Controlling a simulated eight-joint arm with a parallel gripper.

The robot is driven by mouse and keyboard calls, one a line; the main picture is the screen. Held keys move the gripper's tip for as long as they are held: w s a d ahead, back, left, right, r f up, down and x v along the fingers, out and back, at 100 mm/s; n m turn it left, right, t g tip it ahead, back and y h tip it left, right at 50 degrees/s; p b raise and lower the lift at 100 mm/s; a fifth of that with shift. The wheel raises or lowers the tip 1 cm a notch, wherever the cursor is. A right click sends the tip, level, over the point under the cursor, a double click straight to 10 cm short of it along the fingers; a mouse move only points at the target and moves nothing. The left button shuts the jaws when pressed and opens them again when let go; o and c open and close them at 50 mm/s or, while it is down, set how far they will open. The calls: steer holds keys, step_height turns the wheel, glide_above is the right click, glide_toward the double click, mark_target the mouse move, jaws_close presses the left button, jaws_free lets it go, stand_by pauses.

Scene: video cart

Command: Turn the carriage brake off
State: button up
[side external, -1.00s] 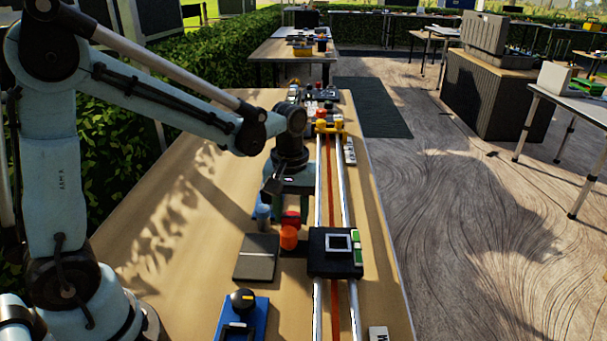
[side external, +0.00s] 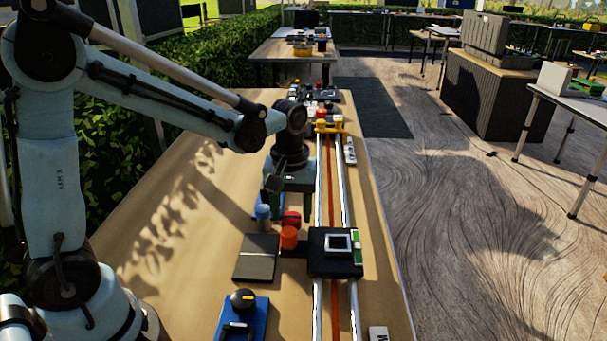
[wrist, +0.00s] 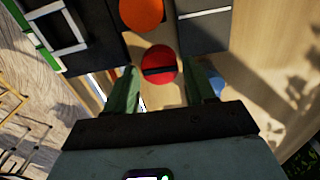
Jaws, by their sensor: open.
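The black carriage (side external: 320,264) sits on two silver rails, with a white-framed square and a green strip on top. It also shows in the wrist view (wrist: 100,25). At its left side are a red knob (side external: 291,219) and an orange knob (side external: 288,238). In the wrist view the red knob (wrist: 159,58) has a dark bar across its face, and the orange knob (wrist: 141,12) is above it. Labels naming the brake cannot be read. My gripper (wrist: 162,70) is open, its green fingers on either side of the red knob in this view; contact cannot be told.
A dark flat plate (side external: 257,257) lies left of the carriage. A blue base with a black knob (side external: 243,301) stands nearer the front. A pale blue cylinder (side external: 262,212) is left of the red knob. A yellow piece (side external: 330,127) spans the rails farther back.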

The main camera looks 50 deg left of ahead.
step_height(320, 180, up, 12)
steer(key=shift+f, duration=0.15)
stand_by(0.4)
steer(key=m+t, duration=0.7)
steer(key=m, duration=0.2)
glide_toward(288, 218)
steer(key=shift+s+d, duration=0.2)
steer(key=shift+s, duration=0.6)
